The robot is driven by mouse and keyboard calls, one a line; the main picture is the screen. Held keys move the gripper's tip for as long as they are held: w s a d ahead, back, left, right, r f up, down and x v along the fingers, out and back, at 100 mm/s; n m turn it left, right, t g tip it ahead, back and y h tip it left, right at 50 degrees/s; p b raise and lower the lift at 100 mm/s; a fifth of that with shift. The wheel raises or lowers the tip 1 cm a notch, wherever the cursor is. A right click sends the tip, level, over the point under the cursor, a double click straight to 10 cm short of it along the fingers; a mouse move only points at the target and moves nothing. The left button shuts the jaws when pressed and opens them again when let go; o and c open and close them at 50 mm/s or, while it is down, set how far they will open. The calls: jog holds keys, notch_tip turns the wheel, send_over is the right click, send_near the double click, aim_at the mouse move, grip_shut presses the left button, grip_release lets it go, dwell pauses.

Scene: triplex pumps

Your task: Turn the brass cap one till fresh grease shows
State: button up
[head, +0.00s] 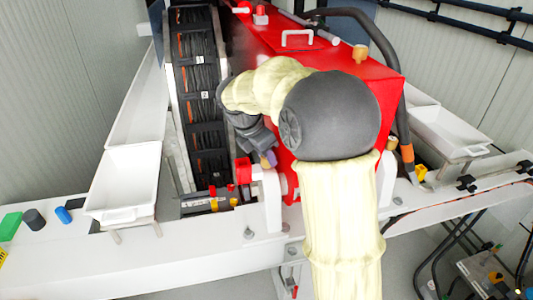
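A tan, brass-coloured cap (361,53) stands on the top right of the red pump housing (378,84). It is upright, and my gripper is well to its left and lower in the picture. My arm bends over the front of the housing, and my gripper (267,157) points down near the housing's front left edge. A small purplish piece shows at its tip; I cannot tell whether it is a finger or a held part. The fingers are too small and dark to show open or shut. My arm hides much of the housing's front. No fresh grease can be made out.
A red fitting (243,170) and white bracket (268,198) stand close below my gripper. Black cable racks (203,95) run along the left. White trays (124,180) (449,132) flank the pump. A black hose (385,45) arches behind the tan cap. Loose items lie far left.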

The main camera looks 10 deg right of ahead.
jog(key=shift+d, duration=0.2)
jog(key=shift+c, duration=0.7)
jog(key=shift+a, duration=0.2)
jog(key=shift+r+m+p, duration=0.1)
jog(key=shift+m+p, duration=0.3)
jog(key=shift+p, duration=0.1)
jog(key=shift+w+r+m+g+h+p, duration=0.15)
jog(key=shift+m+g+h+p, duration=0.25)
jog(key=shift+m+p, duration=0.5)
jog(key=m+g+p, duration=0.1)
jog(key=m+p, duration=0.2)
jog(key=m+g+p, duration=0.1)
jog(key=m+p, duration=0.2)
jog(key=shift+w+g+y, duration=0.1)
jog(key=shift+g+y, duration=0.2)
jog(key=m+g+y+p, duration=0.1)
jog(key=m+p, duration=0.2)
jog(key=m, duration=0.1)
jog(key=shift+w+m, duration=0.1)
jog(key=shift+m, duration=0.2)
jog(key=shift+d+f+m+g+y+p, duration=0.1)
jog(key=shift+m+g+y+p, duration=0.35)
jog(key=shift+m, duration=0.6)
jog(key=shift+f+m+g+y+p, duration=0.2)
jog(key=shift+m+p, duration=0.3)
jog(key=shift+m, duration=0.55)
jog(key=shift+r, duration=0.1)
